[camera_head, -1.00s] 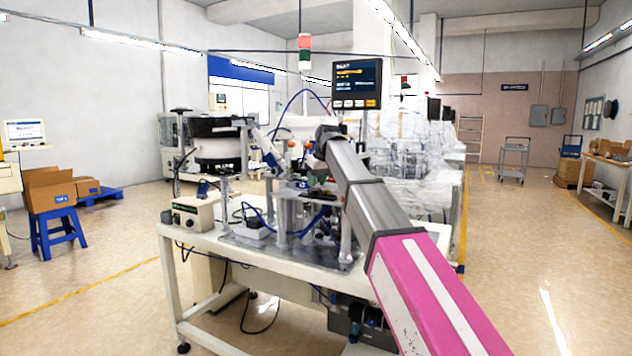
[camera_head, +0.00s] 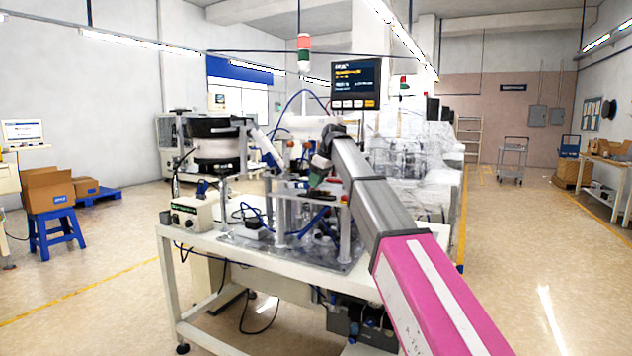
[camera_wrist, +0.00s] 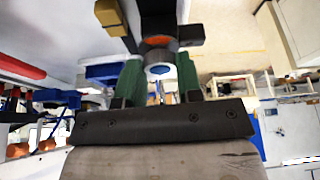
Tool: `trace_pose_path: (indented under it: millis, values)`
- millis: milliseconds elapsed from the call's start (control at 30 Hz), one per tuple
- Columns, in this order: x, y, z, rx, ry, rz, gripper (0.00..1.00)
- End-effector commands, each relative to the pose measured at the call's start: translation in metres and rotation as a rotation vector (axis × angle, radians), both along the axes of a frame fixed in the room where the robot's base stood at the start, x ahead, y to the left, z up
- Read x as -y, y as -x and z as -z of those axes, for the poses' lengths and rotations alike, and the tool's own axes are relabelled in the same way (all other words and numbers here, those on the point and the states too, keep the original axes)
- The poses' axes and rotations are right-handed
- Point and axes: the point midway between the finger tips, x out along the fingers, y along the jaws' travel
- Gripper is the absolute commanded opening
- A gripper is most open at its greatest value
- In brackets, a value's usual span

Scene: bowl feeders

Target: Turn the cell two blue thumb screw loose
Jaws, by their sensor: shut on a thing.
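In the wrist view my gripper (camera_wrist: 160,80) has two green fingers, shut on a small round part with a pale rim and a blue centre, which looks like the blue thumb screw (camera_wrist: 160,70). A dark cylinder with an orange ring (camera_wrist: 158,41) is just beyond it. In the head view my gripper (camera_head: 320,172) reaches down into the fixtures of the cell on the white bench (camera_head: 205,243). The thumb screw cannot be made out there, and I cannot tell how far it is turned.
A control box (camera_head: 190,213) sits on the bench's left end. A monitor (camera_head: 356,84) rises above the cell. Posts, tubes and brackets crowd my gripper.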

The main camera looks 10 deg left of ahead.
Motion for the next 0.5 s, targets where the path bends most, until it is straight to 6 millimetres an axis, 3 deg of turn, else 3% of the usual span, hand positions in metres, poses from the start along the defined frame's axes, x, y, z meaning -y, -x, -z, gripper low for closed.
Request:
trace_pose_path:
  millis: [367,400,433,500]
  values:
    - [0.0003,0.0003,0.0002,-0.001,0.001,-0.001,0.10]
    - [0.0003,0.0003,0.0002,-0.001,0.001,-0.001,0.46]
    - [0.0003,0.0003,0.0002,-0.001,0.001,-0.001,0.56]
    - [0.0003,0.0002,0.0002,-0.001,0.001,-0.001,0.59]
